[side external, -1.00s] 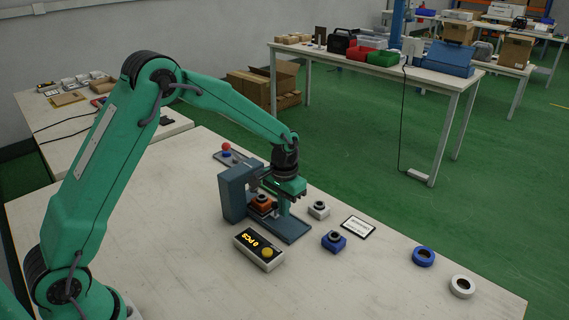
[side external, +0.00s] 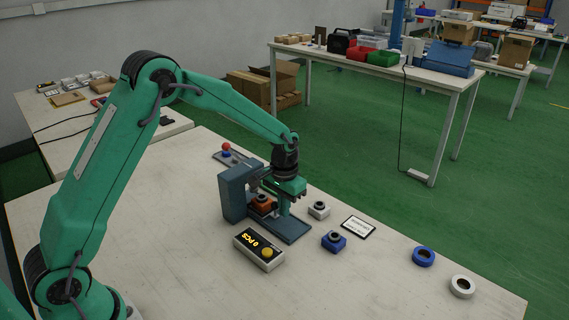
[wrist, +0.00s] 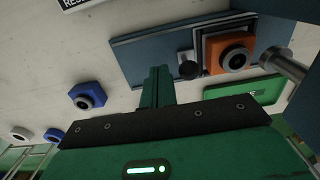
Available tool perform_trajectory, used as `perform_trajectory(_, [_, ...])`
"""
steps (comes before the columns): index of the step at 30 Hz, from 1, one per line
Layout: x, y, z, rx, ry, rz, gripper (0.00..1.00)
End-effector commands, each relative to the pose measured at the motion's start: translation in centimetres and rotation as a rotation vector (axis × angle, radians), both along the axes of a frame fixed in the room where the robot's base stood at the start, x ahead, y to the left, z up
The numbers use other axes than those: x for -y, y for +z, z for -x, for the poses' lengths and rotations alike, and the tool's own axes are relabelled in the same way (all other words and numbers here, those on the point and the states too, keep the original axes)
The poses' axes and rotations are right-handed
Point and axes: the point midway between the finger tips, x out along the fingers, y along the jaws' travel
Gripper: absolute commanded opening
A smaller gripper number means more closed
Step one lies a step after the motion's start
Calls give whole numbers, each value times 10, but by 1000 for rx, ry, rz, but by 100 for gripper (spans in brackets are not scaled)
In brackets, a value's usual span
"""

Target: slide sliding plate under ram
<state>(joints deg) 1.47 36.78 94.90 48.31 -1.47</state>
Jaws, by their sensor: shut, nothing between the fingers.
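The blue-grey press (side external: 233,194) stands on the table with its flat base (side external: 292,231) reaching out to the front right. An orange block (side external: 262,203) with a dark ring on top sits at the press; in the wrist view the orange block (wrist: 211,52) is beside a small black knob (wrist: 188,69) on the sliding plate. The metal ram (wrist: 287,66) shows just right of the block. My gripper (side external: 294,196) is over the base, right of the block. Its fingers (wrist: 158,84) are shut and empty, left of the knob. Whether they touch the plate is unclear.
A counter box (side external: 258,249) reading 0 PCS stands in front of the press. The table's front is clear.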

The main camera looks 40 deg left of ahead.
Motion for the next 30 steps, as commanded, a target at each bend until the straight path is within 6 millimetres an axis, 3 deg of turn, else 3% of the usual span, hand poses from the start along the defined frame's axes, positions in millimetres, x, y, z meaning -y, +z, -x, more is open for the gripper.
perform_trajectory(11, [-2, 0, 0, 0, 1, 0, 0])
perform_trajectory(30, [-24, 0, 0, 0, 2, 0, 0])
